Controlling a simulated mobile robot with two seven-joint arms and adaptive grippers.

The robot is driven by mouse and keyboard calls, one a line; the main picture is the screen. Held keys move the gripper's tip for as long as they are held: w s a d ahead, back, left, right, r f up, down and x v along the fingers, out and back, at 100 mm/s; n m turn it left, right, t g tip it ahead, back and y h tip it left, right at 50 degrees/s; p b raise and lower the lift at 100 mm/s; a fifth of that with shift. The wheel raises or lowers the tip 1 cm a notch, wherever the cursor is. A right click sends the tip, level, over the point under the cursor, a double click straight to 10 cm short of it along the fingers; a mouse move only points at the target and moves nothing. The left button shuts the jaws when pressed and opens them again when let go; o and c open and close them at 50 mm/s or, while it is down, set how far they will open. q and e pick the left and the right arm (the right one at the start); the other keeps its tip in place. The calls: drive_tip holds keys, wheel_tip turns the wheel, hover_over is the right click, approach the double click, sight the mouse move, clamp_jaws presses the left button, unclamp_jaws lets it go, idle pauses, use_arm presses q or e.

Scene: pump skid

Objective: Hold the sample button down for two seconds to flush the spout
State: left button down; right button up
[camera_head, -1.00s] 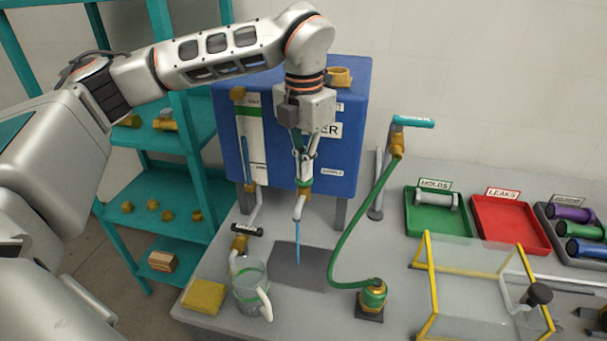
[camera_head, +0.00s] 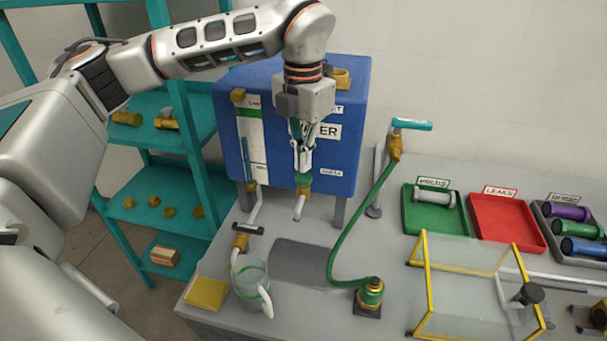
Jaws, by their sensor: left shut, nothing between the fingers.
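My left gripper (camera_head: 303,165) is shut and empty, pointing down in front of the blue tank (camera_head: 347,110). Its fingertips are just above the green sample button (camera_head: 304,180) on top of the brass sample valve; I cannot tell if they touch it. The spout (camera_head: 299,208) below the valve shows no water stream. A dark grey drain plate (camera_head: 303,262) lies under the spout. A clear jug (camera_head: 250,280) with a white handle stands to the left of the plate. My right gripper is not in view.
A yellow sponge (camera_head: 206,293) lies left of the jug. A green hose (camera_head: 347,237) curves to a brass fitting (camera_head: 370,294) right of the plate. A yellow-framed clear guard (camera_head: 424,285), a green tray (camera_head: 409,222) and a red tray (camera_head: 481,227) stand further right.

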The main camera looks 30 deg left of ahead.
use_arm(q)
drive_tip(key=shift+r, duration=2.2)
